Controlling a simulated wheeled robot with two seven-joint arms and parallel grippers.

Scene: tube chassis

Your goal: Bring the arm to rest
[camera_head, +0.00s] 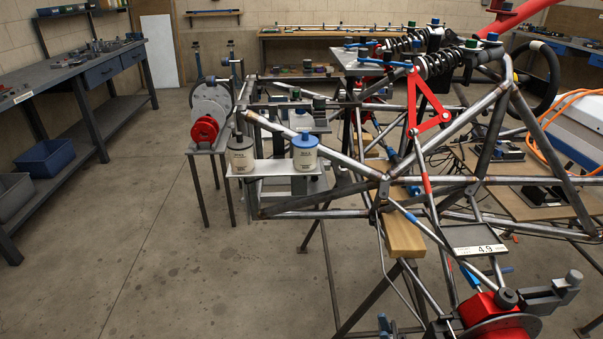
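My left gripper and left arm do not show in the head view. I cannot make out my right gripper's fingers clearly among the crowded dark and metal parts at the right, so its opening and contents cannot be told. The tube chassis (330,157) of bare steel tubes fills the middle and right of the view. A red suspension arm (411,103) and black coil springs (437,64) are on its upper part.
A white shelf (260,169) bears two labelled canisters (305,152). A red part with a disc (492,312) stands at the lower right. A wooden block (403,237) lies under the tubes. A workbench (85,74) lines the left wall. The concrete floor (130,235) at left is clear.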

